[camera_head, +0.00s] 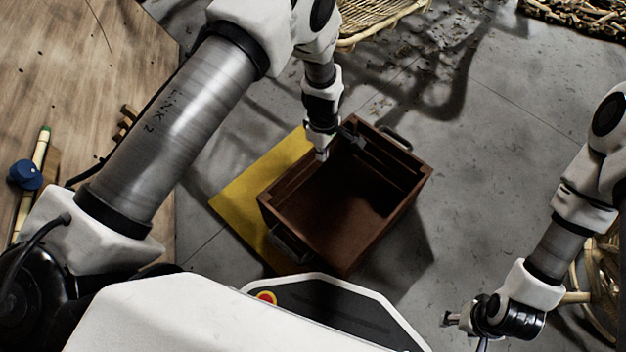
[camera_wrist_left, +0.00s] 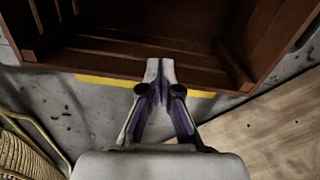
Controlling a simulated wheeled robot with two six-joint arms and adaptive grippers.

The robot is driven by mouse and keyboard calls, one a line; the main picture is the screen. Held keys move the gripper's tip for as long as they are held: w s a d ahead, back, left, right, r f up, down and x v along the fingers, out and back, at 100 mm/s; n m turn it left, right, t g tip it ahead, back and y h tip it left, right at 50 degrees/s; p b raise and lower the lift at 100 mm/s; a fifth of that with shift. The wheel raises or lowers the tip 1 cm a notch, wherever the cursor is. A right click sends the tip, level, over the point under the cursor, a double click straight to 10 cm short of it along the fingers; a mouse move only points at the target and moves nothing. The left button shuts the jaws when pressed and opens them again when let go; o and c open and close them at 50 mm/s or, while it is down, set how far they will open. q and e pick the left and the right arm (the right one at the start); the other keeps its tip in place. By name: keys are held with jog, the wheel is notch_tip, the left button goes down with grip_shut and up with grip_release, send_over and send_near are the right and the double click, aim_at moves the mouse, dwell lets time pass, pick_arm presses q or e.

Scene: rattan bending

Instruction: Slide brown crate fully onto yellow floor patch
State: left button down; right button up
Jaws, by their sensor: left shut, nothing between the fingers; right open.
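The open brown crate (camera_head: 340,245) stands upright on the floor and looks empty. It overlaps the yellow floor patch (camera_head: 240,198), which shows along its left side; the crate's right part extends past the visible yellow. My left gripper (camera_head: 322,153) is shut and empty at the crate's upper-left wall. In the left wrist view, its closed fingertips (camera_wrist_left: 159,66) overlap the wall of the crate (camera_wrist_left: 125,62), with a thin yellow strip (camera_wrist_left: 108,82) below that wall. I cannot tell whether they touch it. My right gripper (camera_head: 463,328) is open and empty, away from the crate at the lower right.
A wooden surface (camera_head: 75,90) lies left, holding a blue object (camera_head: 25,174). A rattan piece (camera_head: 372,18) is at the top, and round rattan work (camera_head: 597,290) is behind my right gripper. Grey floor (camera_head: 490,170) right of the crate is clear.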

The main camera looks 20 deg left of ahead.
pick_arm(q)
notch_tip(320, 180, down, 11)
jog(key=b, duration=0.6)
jog(key=a, duration=0.1)
jog(key=a+b, duration=0.1)
jog(key=w+a, duration=0.1)
jog(key=a, duration=0.1)
jog(key=shift+r+b, duration=0.35)
jog(key=w+a+p, duration=0.3)
jog(key=a, duration=1.1)
jog(key=shift+w, duration=0.35)
